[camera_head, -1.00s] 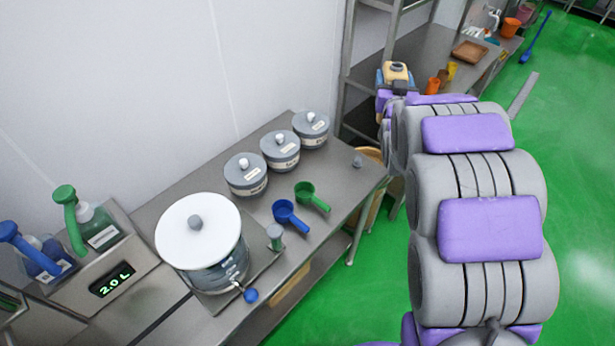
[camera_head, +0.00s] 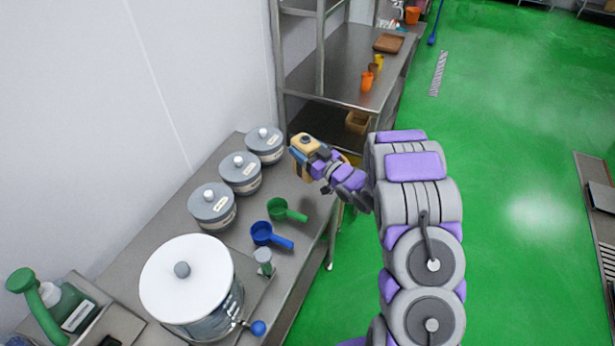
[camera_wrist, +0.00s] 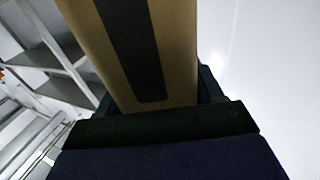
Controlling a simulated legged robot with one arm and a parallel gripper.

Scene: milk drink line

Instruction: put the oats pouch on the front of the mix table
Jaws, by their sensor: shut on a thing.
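My gripper (camera_head: 306,160) is shut on the oats pouch (camera_head: 303,143), a tan pack with a dark top. It is held above the far right end of the steel mix table (camera_head: 170,222). In the wrist view the tan pouch (camera_wrist: 180,50) with a dark stripe fills the jaws (camera_wrist: 155,125). I cannot tell from the head view how high the pouch is above the table.
Grey lidded canisters (camera_head: 240,174), a green scoop (camera_head: 286,209), a blue scoop (camera_head: 270,236), a small jar (camera_head: 263,262) and a white-lidded dispenser (camera_head: 190,290) stand on the table. A steel shelf (camera_head: 335,60) with cups is behind.

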